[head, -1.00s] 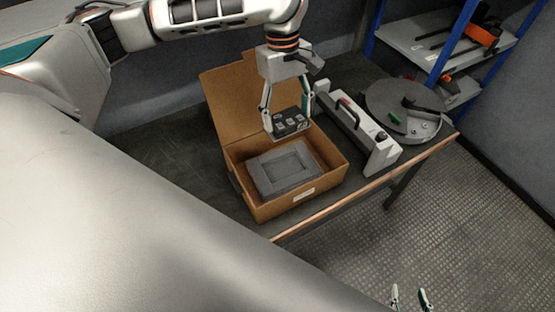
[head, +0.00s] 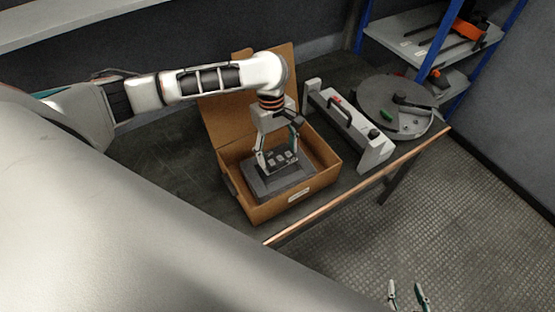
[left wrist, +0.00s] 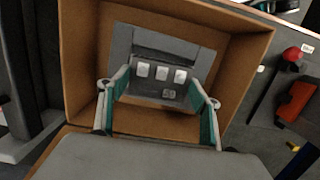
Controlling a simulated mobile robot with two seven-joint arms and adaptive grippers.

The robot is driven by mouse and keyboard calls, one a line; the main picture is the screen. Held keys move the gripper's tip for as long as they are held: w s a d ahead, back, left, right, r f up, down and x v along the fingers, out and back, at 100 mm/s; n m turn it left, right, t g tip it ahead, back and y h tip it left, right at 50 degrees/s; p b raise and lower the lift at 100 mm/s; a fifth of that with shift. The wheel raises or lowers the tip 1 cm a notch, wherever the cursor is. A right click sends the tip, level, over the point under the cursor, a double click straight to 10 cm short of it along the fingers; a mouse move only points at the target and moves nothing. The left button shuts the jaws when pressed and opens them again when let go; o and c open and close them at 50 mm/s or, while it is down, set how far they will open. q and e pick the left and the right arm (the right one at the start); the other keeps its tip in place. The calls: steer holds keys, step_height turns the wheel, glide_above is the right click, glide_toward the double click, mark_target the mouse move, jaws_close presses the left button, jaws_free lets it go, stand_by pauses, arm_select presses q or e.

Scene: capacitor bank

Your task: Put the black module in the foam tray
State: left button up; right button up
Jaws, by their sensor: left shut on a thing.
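The black module (head: 281,160) has several light terminals on top. My left gripper (head: 277,158) is shut on it, low inside the cardboard box. The module also shows between the fingers in the left wrist view (left wrist: 162,82). The grey foam tray (head: 284,187) lies in the box, and the module is over its recess. I cannot tell whether the module touches the tray; the recess is mostly hidden. My right gripper (head: 408,296) is at the bottom edge of the head view, its fingers apart and empty.
The open cardboard box (head: 318,185) stands on a dark table (head: 170,160), its flap raised at the back. A grey unit with a handle (head: 350,125) is close to its right. A round grey turntable (head: 385,95) and a blue-framed shelf (head: 430,40) are further right.

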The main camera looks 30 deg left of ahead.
mark_target(277, 162)
arm_select(q)
steer(key=shift+f, duration=2.2)
steer(key=shift+f, duration=0.3)
steer(key=o, duration=1.4)
steer(key=r, duration=0.4)
steer(key=a+r, duration=0.1)
steer(key=r, duration=0.3)
steer(key=w+r, duration=0.1)
steer(key=r, duration=0.3)
steer(key=shift+a+r, duration=0.25)
